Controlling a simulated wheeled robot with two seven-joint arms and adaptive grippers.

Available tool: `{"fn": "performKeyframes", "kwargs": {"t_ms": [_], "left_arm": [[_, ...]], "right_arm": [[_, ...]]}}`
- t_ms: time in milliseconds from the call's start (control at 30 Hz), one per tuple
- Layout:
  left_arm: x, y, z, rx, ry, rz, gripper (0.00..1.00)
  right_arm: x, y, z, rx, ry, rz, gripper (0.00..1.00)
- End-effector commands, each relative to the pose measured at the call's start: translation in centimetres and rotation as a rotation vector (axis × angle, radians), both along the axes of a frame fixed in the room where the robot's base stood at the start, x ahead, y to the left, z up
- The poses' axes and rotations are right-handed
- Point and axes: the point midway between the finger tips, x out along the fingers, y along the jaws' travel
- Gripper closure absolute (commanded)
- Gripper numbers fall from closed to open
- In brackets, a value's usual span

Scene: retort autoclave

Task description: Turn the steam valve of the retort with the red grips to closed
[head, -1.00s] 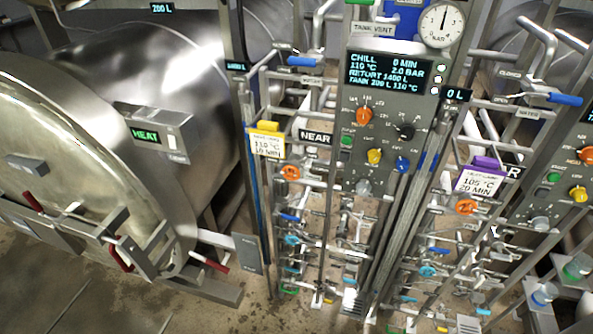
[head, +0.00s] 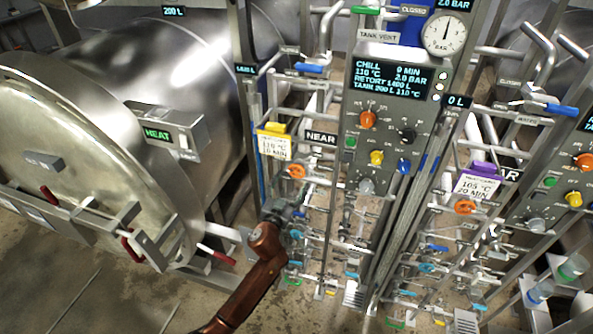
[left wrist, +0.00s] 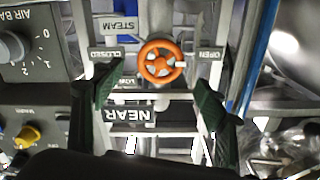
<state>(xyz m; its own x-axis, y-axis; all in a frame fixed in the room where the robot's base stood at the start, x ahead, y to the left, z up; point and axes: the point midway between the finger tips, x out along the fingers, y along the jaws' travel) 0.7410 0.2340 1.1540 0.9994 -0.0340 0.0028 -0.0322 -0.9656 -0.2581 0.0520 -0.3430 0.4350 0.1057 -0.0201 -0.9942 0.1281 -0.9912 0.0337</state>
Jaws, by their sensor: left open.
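The steam valve is a small orange handwheel (head: 297,171) on the pipe rack beside the NEAR sign. In the left wrist view the orange wheel (left wrist: 160,62) shows close up, with a STEAM plate above it, a CLOSED plate (left wrist: 106,54) at left and an OPEN plate (left wrist: 209,54) at right. A pale peg on the wheel points toward OPEN. My left gripper (left wrist: 156,82) is open, its dark green fingers on either side of the wheel, apparently apart from it. In the head view my left gripper (head: 281,208) is just below the wheel, partly hidden. My right gripper is out of view.
The retort (head: 90,140) with red grips on its door stands at left, its box reading HEAT. A yellow tag (head: 274,145) hangs by the valve. A control panel (head: 385,130) is right of it. Another orange wheel (head: 465,207) is farther right. Pipes crowd the rack.

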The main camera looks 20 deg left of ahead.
Motion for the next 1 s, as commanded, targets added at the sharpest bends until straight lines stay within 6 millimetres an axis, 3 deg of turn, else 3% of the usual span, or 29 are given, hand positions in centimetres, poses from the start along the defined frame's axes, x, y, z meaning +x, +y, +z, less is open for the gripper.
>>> {"fn": "performKeyframes", "kwargs": {"t_ms": [400, 800, 1000], "left_arm": [[6.0, -0.2, -0.1, 0.0, 0.001, -0.001, 0.34], [6.8, -0.2, -0.1, 0.001, 0.002, 0.001, 0.34], [6.8, -0.2, -0.1, 0.001, 0.002, 0.0, 0.47]], "right_arm": [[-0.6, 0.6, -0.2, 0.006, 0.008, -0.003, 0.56], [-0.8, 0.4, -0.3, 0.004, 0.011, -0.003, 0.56], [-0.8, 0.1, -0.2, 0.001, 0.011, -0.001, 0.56]]}}
